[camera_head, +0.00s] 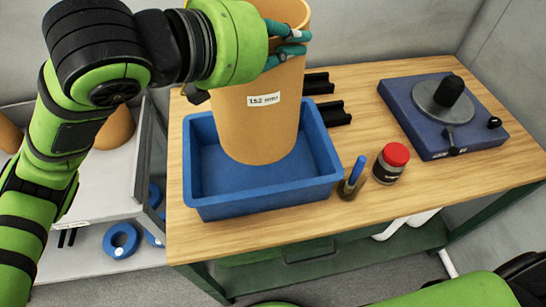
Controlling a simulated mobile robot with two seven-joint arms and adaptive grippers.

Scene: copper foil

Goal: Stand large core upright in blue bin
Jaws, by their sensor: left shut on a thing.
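The large core (258,120) is a tan cardboard cylinder with a white label reading "152 mm". It is upright, with its lower end within the outline of the blue bin (265,199). I cannot tell whether its base touches the bin floor. The blue bin sits on the wooden table, and its front floor shows bare. My left gripper (290,44) is shut on the large core's wall near the top, its teal fingers at the right side of the core. My right gripper is not in view; only part of my right arm shows at the bottom right.
A brush with a blue handle (355,172) and a red-lidded jar (391,163) stand right of the bin. Black rails (330,112) lie behind it. A blue device with a round plate (422,133) is at the table's right. The front right tabletop is clear.

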